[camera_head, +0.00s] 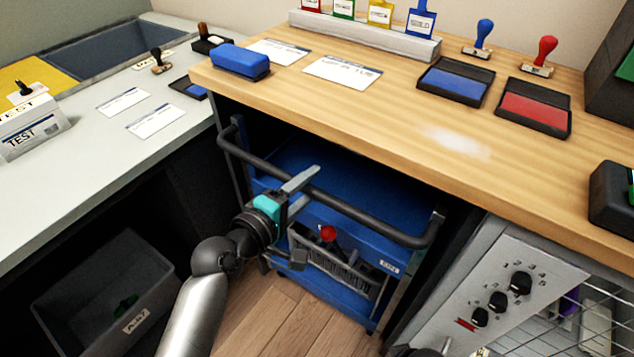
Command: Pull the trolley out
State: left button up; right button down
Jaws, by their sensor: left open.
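The blue trolley (335,222) stands in the bay under the wooden counter. Its dark bar handle (350,207) runs across the front at the top, just outside the counter edge. My left gripper (305,218) is open at the left half of the handle. One finger lies above the bar and the other is lower, in front of the trolley's front panel. I cannot tell whether either finger touches the bar. A red knob (327,233) shows on the trolley front, beside the gripper. The trolley's rear is hidden under the counter.
The wooden counter (400,135) holds ink pads, stamps and cards. A grey control panel (510,285) with black knobs stands close to the trolley's right. A grey bin (95,290) sits on the floor at left. The wood floor (270,325) before the trolley is clear.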

pick_arm(q)
jog(key=shift+b+x, duration=0.4)
jog(key=shift+x, duration=1.25)
pick_arm(e)
jog(key=shift+w+a+r, duration=0.1)
jog(key=shift+w+r, duration=0.2)
jog(key=shift+r, duration=0.25)
jog(key=shift+w+r, duration=0.3)
jog(key=shift+r, duration=0.2)
pick_arm(q)
grip_shut()
